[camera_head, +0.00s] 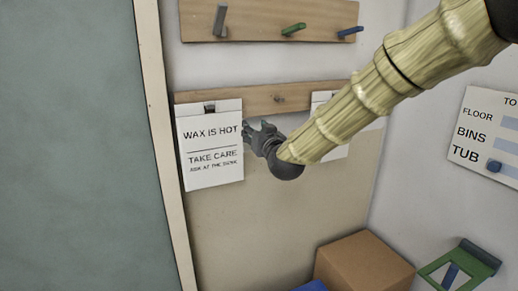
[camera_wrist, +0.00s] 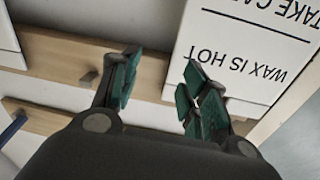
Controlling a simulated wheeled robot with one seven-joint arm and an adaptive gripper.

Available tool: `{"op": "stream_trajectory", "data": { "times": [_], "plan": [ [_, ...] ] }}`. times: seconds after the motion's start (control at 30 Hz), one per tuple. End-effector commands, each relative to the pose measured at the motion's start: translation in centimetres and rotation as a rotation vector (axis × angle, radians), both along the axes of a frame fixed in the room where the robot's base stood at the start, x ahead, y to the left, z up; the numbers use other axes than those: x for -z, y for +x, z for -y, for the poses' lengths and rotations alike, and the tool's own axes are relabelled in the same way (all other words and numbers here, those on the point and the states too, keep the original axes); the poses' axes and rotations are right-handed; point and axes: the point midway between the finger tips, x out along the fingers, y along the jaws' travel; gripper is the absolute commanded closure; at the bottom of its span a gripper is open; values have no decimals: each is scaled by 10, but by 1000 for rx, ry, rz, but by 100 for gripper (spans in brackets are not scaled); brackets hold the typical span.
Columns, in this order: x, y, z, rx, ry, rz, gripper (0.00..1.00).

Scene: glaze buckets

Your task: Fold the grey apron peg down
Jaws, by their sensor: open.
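The grey apron peg (camera_head: 221,20) is at the left end of the upper wooden rail (camera_head: 256,32) in the head view. It stands nearly upright against the rail, tilted slightly. A green peg (camera_head: 293,29) and a blue peg (camera_head: 350,32) slant outward on the same rail. My gripper (camera_head: 250,130) is well below the grey peg, beside the "WAX IS HOT" sign. In the wrist view my gripper (camera_wrist: 160,82) has its fingers apart with nothing between them. The grey peg cannot be made out in that view; the blue peg (camera_wrist: 13,128) shows at the left edge.
The "WAX IS HOT" sign (camera_head: 212,160) hangs from a lower rail (camera_head: 255,98) with a small knob (camera_head: 279,99). A second sign is mostly behind my arm. A cardboard box (camera_head: 364,265) and a green stool (camera_head: 470,262) stand below right. Wall between the rails is clear.

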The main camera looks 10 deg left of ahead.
Motion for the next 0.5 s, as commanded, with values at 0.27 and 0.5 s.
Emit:
{"op": "stream_trajectory", "data": {
  "times": [0.27,0.5],
  "plan": [
    [36,-2,8,6,-10,-44,55],
    [47,-2,10,8,-13,-58,55]
  ]
}}
